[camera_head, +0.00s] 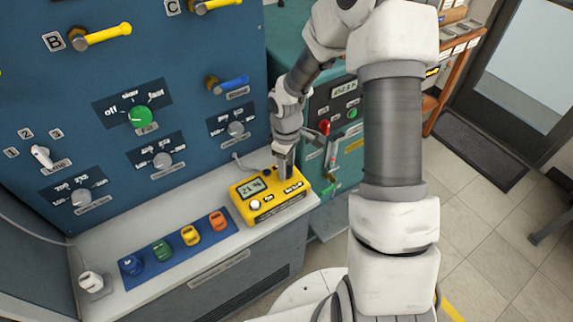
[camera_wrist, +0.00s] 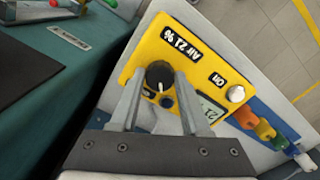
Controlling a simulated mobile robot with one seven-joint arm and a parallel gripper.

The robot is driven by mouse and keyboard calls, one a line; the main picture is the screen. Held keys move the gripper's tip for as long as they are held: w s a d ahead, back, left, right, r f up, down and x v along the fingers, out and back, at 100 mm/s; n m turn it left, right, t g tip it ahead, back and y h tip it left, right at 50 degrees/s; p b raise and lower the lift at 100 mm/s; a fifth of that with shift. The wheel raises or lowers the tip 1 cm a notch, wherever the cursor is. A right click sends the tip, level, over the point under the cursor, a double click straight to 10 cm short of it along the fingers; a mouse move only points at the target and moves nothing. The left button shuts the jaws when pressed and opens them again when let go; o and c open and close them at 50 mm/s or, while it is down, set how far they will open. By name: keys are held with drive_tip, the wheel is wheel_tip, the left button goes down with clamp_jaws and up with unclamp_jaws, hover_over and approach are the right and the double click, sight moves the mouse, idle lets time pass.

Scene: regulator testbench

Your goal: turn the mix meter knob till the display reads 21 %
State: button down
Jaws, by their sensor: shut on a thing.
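The yellow mix meter (camera_head: 273,210) sits on the light bench top. Its small display (camera_head: 252,188) seems to read 21 %, though the digits are small. The wrist view shows the meter (camera_wrist: 185,62) upside down, with a printed "Air 21 %" label. Part of its display (camera_wrist: 212,108) shows there with "21", the rest hidden by a finger. The black knob (camera_wrist: 158,74) with a pale pointer mark stands between my fingertips. My gripper (camera_head: 285,170) points down at the meter's right part and is shut on the knob, which it hides in the head view.
A blue strip (camera_head: 130,264) with several coloured caps lies left of the meter. A blue panel (camera_head: 110,130) with knobs and yellow and blue handles rises behind. A teal cabinet (camera_head: 318,105) with a red-handled valve stands close right of my gripper.

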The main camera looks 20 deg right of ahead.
drive_tip(key=shift+n, duration=0.5)
drive_tip(key=shift+c, duration=1.9)
unclamp_jaws()
drive_tip(key=shift+r, duration=0.1)
wheel_tip(320, 180, up, 17)
drive_tip(key=p, duration=0.2)
drive_tip(key=shift+r, duration=0.15)
